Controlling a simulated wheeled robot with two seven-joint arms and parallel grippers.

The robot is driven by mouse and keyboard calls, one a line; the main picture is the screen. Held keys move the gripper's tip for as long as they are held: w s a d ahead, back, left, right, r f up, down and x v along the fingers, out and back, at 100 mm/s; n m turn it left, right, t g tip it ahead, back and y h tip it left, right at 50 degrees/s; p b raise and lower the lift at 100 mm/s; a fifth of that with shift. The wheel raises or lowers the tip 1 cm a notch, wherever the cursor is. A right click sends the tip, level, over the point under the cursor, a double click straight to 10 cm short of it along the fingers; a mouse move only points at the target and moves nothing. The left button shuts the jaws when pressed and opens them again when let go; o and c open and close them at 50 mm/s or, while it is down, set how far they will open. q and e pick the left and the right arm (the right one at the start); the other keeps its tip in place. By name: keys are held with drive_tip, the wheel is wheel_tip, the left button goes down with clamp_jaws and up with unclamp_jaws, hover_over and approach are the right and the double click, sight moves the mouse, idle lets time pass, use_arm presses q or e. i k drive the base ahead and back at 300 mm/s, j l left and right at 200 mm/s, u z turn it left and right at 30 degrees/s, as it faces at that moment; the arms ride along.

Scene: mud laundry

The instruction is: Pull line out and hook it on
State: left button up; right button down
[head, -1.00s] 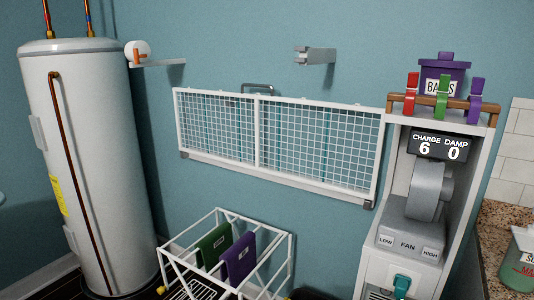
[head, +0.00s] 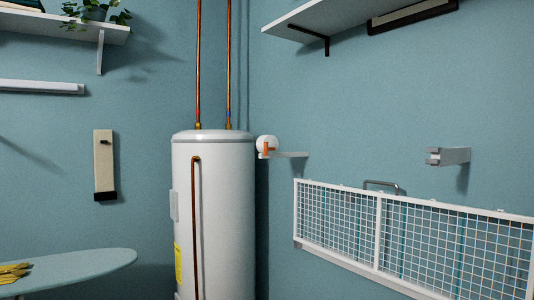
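A round white reel (head: 264,142) with an orange tab (head: 266,148) at its front is on the wall, just right of the tall water tank. It sits at the left end of a short grey wall bracket (head: 290,154). A second grey bracket (head: 450,156) with a notched left end sticks out from the wall farther right, at about the same height. No line is seen stretched between the two. Neither of my grippers is in view.
The white water heater (head: 214,210) with copper pipes stands left of the reel. A white wire-grid rack (head: 340,220) is on the wall below the brackets. Shelves (head: 350,15) hang above. An ironing board (head: 75,268) with yellow gloves is at lower left.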

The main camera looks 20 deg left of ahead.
sight(266, 149)
drive_tip(key=i+j, duration=0.25)
drive_tip(key=i+j+z, duration=0.1)
drive_tip(key=j, duration=0.3)
drive_tip(key=i+j, duration=0.3)
drive_tip(key=i+j+z, duration=0.1)
drive_tip(key=i+j, duration=0.15)
drive_tip(key=j, duration=0.15)
drive_tip(key=i+j, duration=0.2)
drive_tip(key=j, duration=0.15)
drive_tip(key=i+j+z, duration=0.1)
drive_tip(key=j, duration=0.3)
drive_tip(key=i+j+z, duration=0.1)
drive_tip(key=i+j, duration=0.2)
